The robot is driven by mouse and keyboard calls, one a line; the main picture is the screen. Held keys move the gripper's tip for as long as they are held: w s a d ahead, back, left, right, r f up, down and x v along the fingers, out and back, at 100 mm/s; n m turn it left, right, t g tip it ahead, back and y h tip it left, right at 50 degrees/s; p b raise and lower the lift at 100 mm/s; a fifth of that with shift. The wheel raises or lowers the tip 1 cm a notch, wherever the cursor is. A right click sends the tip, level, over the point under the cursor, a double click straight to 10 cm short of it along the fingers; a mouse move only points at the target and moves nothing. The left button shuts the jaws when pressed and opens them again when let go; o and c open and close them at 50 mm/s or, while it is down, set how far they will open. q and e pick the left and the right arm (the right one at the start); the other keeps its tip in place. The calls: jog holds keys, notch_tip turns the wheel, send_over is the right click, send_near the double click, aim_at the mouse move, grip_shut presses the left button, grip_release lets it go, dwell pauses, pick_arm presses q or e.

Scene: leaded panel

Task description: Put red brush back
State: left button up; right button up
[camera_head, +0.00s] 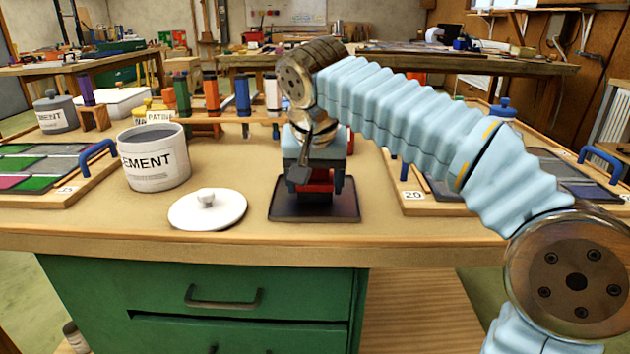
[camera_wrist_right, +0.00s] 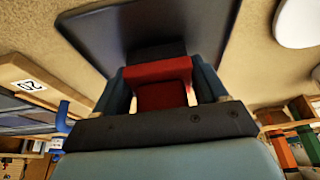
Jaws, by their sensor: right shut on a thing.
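The red brush (camera_head: 317,181) is between the fingers of my right gripper (camera_head: 318,186), upright, with its dark lower end low over a dark flat tray (camera_head: 285,212). I cannot tell whether that end touches the tray. In the right wrist view the red brush (camera_wrist_right: 162,85) sits between the two blue fingers of my right gripper (camera_wrist_right: 165,92), which are shut on it. The dark tray (camera_wrist_right: 100,35) is beyond it. My right arm hides part of the bench behind. My left gripper is not in view.
An open cement pot (camera_head: 155,170) stands left of the tray, with its white lid (camera_head: 207,209) lying in front. Panel boards with blue handles (camera_head: 100,150) lie at both sides.

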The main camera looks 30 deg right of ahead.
jog(key=shift+f, duration=0.2)
jog(key=o, duration=1.1)
jog(key=shift+r, duration=0.1)
jog(key=shift+r, duration=0.25)
jog(key=p+v, duration=0.3)
jog(key=v, duration=0.9)
jog(key=shift+a+f, duration=0.1)
